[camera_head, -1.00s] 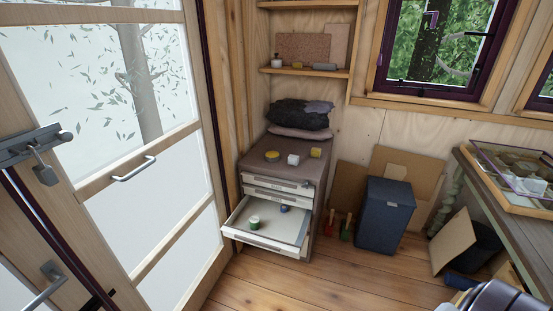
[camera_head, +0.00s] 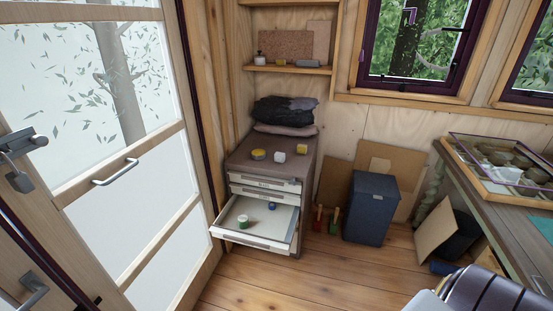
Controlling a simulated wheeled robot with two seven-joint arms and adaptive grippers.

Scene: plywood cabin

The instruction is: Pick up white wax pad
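A small white block (camera_head: 280,157), which looks like the white wax pad, sits on top of the low drawer cabinet (camera_head: 244,161). A round yellow item (camera_head: 258,155) lies to its left and a yellow block (camera_head: 302,149) to its right, both apart from it. Neither of my grippers is in view.
The cabinet's lower drawer (camera_head: 262,243) is pulled out, with a green-and-white round item (camera_head: 243,221) and a small blue item (camera_head: 272,206) inside. A dark blue bin (camera_head: 370,208) stands to the right. A dark ribbed object (camera_head: 490,293) is at lower right. Floor (camera_head: 330,275) in front is clear.

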